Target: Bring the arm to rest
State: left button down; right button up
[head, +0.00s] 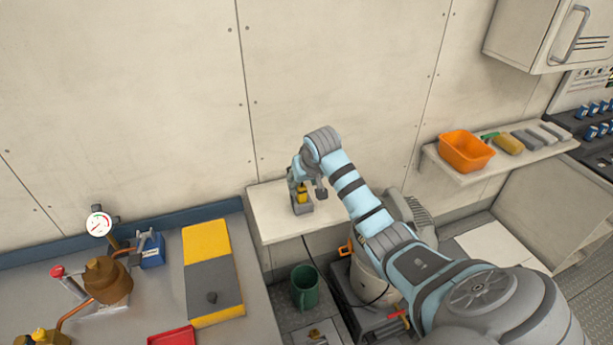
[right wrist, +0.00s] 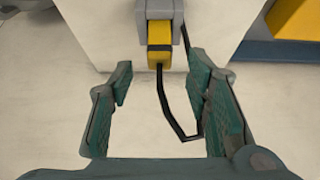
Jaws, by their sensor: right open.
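My right arm reaches in from the lower right of the head view. Its gripper (head: 296,175) is above a small white shelf (head: 276,228) by the wall, partly hidden by the wrist. In the right wrist view the gripper (right wrist: 160,88) is open, with teal pads apart and nothing held between them. A yellow and grey device (head: 302,194) stands on the shelf close to the gripper. In the right wrist view this device (right wrist: 159,35) lies just beyond the fingertips, and a black cable (right wrist: 166,100) shows between the fingers. My left gripper is out of view.
A workbench (head: 262,318) at left carries a yellow and grey block (head: 207,245), a brass pot (head: 107,281) and a gauge (head: 99,223). A green mug (head: 305,287) is below the shelf. An orange bin (head: 465,151) sits on the right shelf, under a wall cabinet (head: 530,35).

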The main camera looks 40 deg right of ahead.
jog(key=v, duration=1)
jog(key=s+a+f+n+g, duration=0.1)
jog(key=s+a+f+n, duration=0.1)
jog(key=s+a+f, duration=0.4)
jog(key=s+a+f+n, duration=0.1)
jog(key=s+a+f, duration=0.2)
jog(key=f, duration=0.6)
jog(key=s+a+f+n+y, duration=0.1)
jog(key=s+a+f, duration=0.2)
jog(key=s, duration=0.6)
jog(key=s+a+f+n, duration=0.1)
jog(key=s+a+f, duration=0.2)
jog(key=s, duration=0.6)
notch_tip(320, 180, down, 22)
jog(key=s+d+g+b, duration=0.1)
jog(key=s+g+b, duration=0.1)
jog(key=b, duration=0.1)
jog(key=s+d+f+m+g+b, duration=0.1)
jog(key=s+f+b, duration=0.1)
jog(key=s+f, duration=1.2)
jog(key=shift+s+f+b, duration=0.4)
jog(key=shift+f, duration=0.4)
